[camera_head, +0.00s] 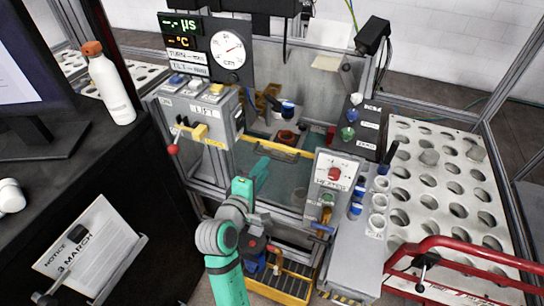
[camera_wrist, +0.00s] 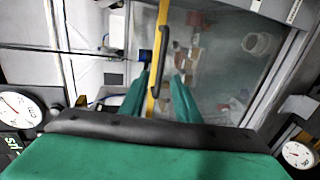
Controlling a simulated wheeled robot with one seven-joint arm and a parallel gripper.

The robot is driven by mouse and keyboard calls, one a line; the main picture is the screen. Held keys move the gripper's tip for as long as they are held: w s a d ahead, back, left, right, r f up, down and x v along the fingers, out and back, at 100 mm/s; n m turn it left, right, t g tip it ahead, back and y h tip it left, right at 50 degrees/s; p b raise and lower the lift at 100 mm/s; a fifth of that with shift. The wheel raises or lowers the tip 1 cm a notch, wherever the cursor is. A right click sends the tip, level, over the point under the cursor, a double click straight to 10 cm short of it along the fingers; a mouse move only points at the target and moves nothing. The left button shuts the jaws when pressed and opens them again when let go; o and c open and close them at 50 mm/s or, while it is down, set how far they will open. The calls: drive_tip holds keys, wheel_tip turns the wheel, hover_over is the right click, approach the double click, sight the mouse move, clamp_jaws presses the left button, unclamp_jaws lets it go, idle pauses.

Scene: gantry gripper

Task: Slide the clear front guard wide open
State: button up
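The clear front guard (camera_head: 284,182) is a see-through panel on the front of the machine, with a yellow rail (camera_head: 250,140) along its top edge. In the wrist view the clear guard (camera_wrist: 215,75) lies to the right of the yellow rail (camera_wrist: 163,15), and a black bar handle (camera_wrist: 164,48) is mounted along that rail. My gripper (camera_head: 264,162) is in front of the guard, just below the rail in the head view. In the wrist view my gripper (camera_wrist: 163,74) has its two green fingers apart, one on each side of the rail and handle's lower end. Contact cannot be told.
A control box with a red knob (camera_head: 334,174) stands close right of the guard. A grey box with a yellow switch (camera_head: 200,132) and a red-ball lever (camera_head: 173,149) are at left. A holed rack (camera_head: 455,180) and red rail (camera_head: 470,253) lie further right.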

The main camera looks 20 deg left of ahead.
sight(272, 156)
drive_tip(key=x, duration=0.8)
clamp_jaws()
